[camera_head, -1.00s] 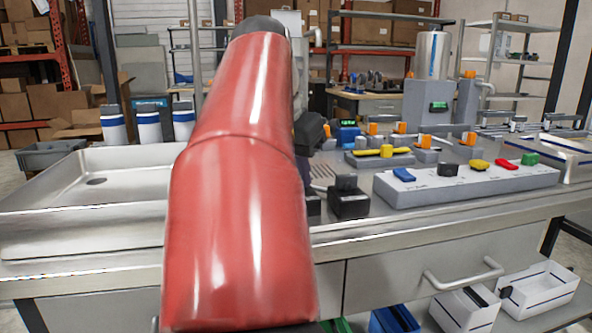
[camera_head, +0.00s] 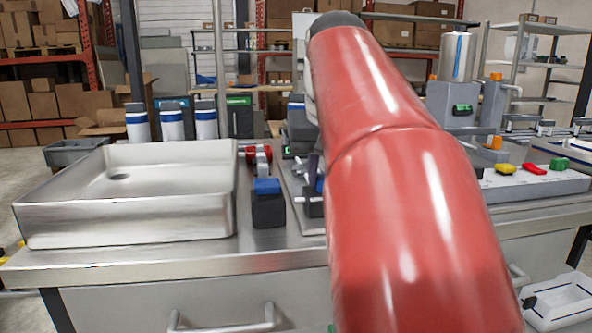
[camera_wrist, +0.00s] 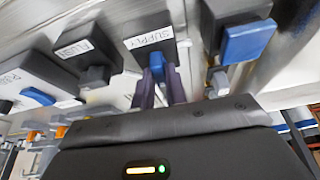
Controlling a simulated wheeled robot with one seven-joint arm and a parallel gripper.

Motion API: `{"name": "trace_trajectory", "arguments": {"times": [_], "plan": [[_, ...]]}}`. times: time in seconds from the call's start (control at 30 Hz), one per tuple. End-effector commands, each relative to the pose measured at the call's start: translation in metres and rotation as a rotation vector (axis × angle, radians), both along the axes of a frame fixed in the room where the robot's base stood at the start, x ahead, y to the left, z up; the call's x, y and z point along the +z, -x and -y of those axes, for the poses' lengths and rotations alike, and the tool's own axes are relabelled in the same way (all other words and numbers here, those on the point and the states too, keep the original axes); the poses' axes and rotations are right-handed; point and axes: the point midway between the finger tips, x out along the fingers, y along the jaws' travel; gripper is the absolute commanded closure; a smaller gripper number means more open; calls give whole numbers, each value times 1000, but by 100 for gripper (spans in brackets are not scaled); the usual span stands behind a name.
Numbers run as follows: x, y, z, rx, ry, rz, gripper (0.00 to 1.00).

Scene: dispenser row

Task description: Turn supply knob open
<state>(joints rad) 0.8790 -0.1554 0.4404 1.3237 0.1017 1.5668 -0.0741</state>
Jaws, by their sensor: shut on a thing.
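The supply knob (camera_wrist: 158,66) is blue and sits on a dark box with a white SUPPLY label (camera_wrist: 149,38) in the wrist view. My gripper (camera_wrist: 160,88) has its purple fingers on either side of this knob and is shut on it. The fingers hide part of the knob's sides. In the head view my red arm covers most of the gripper and the supply box. Only a bit of purple finger shows left of the arm.
Left of the supply box in the wrist view is a FLUSH box with a grey knob (camera_wrist: 95,76). To its right is a box with a blue knob (camera_wrist: 249,41). In the head view a metal sink (camera_head: 130,222) stands left, near a blue-topped dark block (camera_head: 268,208).

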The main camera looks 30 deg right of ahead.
Motion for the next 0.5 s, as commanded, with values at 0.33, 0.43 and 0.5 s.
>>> {"name": "trace_trajectory", "arguments": {"times": [0.33, 0.43, 0.5], "plan": [[2, 0, 1, 70, 2, 3, 100], [2, 0, 0, 72, 2, 4, 100], [2, 0, 0, 73, 2, 3, 100]]}}
